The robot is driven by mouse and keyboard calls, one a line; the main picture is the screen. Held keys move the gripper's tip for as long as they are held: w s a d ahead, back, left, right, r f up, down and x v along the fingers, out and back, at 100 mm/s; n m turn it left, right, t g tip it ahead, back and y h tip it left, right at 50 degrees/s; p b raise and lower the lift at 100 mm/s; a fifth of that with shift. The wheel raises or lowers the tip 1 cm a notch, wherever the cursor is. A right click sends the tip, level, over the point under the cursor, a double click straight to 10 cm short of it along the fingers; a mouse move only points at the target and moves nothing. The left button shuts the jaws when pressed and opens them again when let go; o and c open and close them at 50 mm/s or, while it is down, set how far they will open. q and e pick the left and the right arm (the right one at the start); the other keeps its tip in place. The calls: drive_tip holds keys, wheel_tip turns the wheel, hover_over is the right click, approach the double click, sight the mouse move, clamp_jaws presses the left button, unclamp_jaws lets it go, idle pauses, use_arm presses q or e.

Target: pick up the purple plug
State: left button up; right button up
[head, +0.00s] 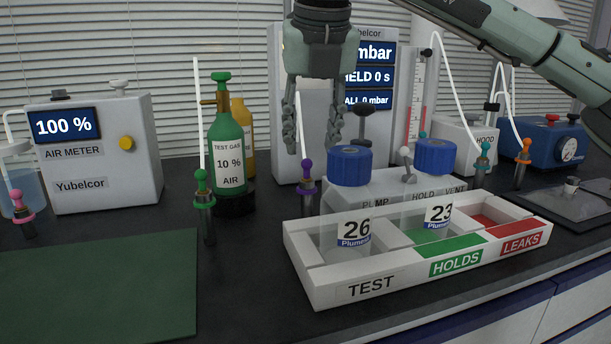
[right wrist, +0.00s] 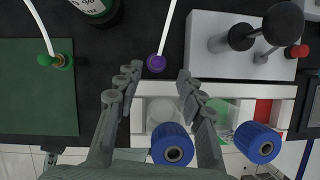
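The purple plug (head: 306,168) stands upright on a dark post behind the white tray, with a white tube rising from its top. It also shows in the right wrist view (right wrist: 156,63), just beyond the gap between my fingertips. My right gripper (head: 314,148) hangs above and around the tube's line, pointing down, its two fingers apart and empty. In the right wrist view the open fingers (right wrist: 158,80) frame the space just in front of the plug. No finger visibly touches the plug. My left gripper is not in view.
A white tray (head: 330,293) holds bottles 26 (head: 350,165) and 23 (head: 436,156) with blue caps, right of the plug. A green plug (head: 201,180) and green gas bottle (head: 227,140) stand left. The pump box (head: 390,190) is close behind. A green mat (head: 100,285) lies bare at left.

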sight(307, 161)
drive_tip(key=x, duration=0.5)
drive_tip(key=shift+s+a+f, duration=0.1)
drive_tip(key=shift+a+f, duration=0.05)
drive_tip(key=shift+c, duration=0.6)
clamp_jaws()
